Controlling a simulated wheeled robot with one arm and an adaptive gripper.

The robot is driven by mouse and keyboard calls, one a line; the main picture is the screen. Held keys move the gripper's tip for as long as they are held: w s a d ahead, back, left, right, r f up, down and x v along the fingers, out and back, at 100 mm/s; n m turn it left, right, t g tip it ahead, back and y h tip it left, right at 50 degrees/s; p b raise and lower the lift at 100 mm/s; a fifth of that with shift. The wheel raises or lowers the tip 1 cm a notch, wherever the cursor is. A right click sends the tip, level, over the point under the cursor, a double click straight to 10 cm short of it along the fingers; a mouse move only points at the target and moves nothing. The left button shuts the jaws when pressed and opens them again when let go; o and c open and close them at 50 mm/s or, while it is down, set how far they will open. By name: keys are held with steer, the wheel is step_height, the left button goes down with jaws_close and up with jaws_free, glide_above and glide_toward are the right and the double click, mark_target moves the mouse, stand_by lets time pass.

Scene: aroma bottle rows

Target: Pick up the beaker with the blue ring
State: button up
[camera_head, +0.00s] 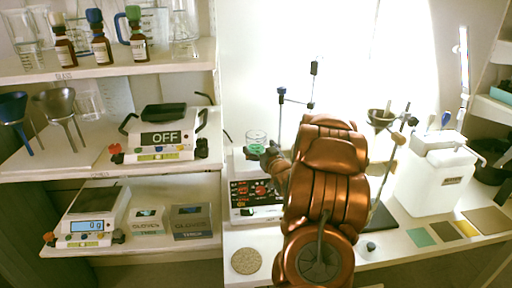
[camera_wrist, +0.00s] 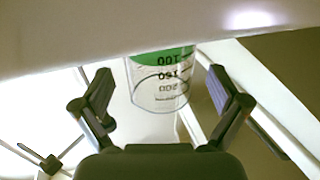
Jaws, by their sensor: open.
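A clear glass beaker (camera_head: 256,137) stands on the white stirrer hot plate (camera_head: 240,206) with red and black controls. Green shows low in it. In the wrist view the beaker (camera_wrist: 158,92) has dark volume marks, upside down, and a green area; I see no blue ring on it. My gripper (camera_head: 267,155) is at the beaker, partly hidden by my copper-coloured arm. In the wrist view my gripper (camera_wrist: 160,76) is open, with one finger on each side of the beaker and gaps between. I cannot tell how deep the beaker sits between the fingers.
A stand with a thin rod (camera_head: 281,115) rises behind the beaker. A white jug (camera_head: 436,180) stands at right. Shelves at left hold brown bottles (camera_head: 101,48), glassware, funnels (camera_head: 58,104) and a balance reading OFF (camera_head: 165,139). A round cork mat (camera_head: 246,261) lies in front.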

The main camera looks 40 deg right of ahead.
steer(key=shift+x, duration=1.45)
steer(key=shift+c, duration=0.3)
steer(key=c, duration=1.4)
